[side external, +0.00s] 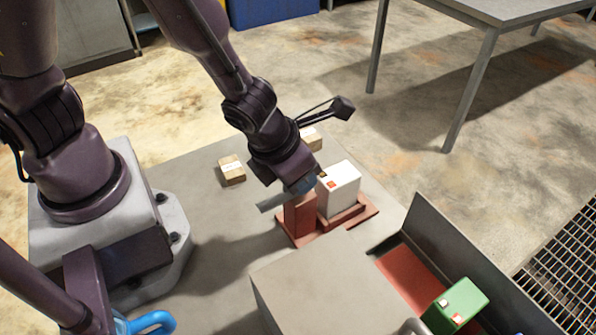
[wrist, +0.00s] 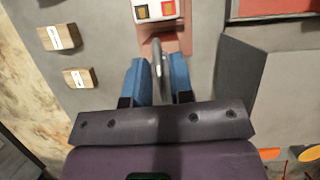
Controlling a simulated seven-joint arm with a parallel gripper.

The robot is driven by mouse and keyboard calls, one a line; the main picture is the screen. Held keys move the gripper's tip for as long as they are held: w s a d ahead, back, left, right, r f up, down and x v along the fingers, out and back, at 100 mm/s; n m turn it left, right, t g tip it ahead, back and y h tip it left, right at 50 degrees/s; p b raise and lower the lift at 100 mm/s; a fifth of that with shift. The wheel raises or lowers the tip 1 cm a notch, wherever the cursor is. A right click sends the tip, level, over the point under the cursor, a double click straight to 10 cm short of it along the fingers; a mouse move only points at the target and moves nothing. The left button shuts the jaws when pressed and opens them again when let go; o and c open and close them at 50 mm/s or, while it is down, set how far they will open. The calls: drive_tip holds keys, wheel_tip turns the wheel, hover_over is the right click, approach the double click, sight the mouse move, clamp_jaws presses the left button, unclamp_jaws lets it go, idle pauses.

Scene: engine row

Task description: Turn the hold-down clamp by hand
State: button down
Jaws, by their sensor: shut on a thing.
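The hold-down clamp shows in the wrist view as a thin grey metal bar (wrist: 157,60) between the two blue fingers of my gripper (wrist: 159,80). My gripper is shut on it. In the side external view my gripper (side external: 300,187) is low over a red-brown post, and a flat grey bar (side external: 271,203) sticks out to its left. The white battery (side external: 341,189) with red and yellow terminals stands upright on a red-brown base (side external: 364,212) beside the post. The battery's top also shows in the wrist view (wrist: 158,10). The fingertips' contact is partly hidden in the side view.
A large grey box (side external: 325,285) stands in front of the base. A green battery (side external: 455,306) sits at the right in a red-floored tray (side external: 412,275) with a grey wall. Labelled wooden blocks (side external: 232,170) lie behind. The bench between is clear.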

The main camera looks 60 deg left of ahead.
drive_tip(key=n+y, duration=0.1)
drive_tip(key=n, duration=0.3)
drive_tip(key=shift+s+f+n+g+y, duration=0.1)
drive_tip(key=shift+f+n+g+y, duration=0.05)
drive_tip(key=shift+n+g+y, duration=0.2)
drive_tip(key=n, duration=0.2)
drive_tip(key=n+g+y, duration=0.1)
drive_tip(key=n, duration=0.1)
drive_tip(key=shift+n+y, duration=0.25)
drive_tip(key=n, duration=0.2)
drive_tip(key=n+g, duration=0.1)
drive_tip(key=n, duration=0.1)
drive_tip(key=shift+d+n+g+y, duration=0.15)
drive_tip(key=shift+n+g+y, duration=0.15)
drive_tip(key=shift+y, duration=0.1)
drive_tip(key=shift+n+g, duration=0.65)
drive_tip(key=shift+n, duration=1.15)
drive_tip(key=shift+d, duration=0.1)
drive_tip(key=c, duration=1.3)
unclamp_jaws()
drive_tip(key=shift+w, duration=0.2)
drive_tip(key=shift+o, duration=0.2)
drive_tip(key=v, duration=1.3)
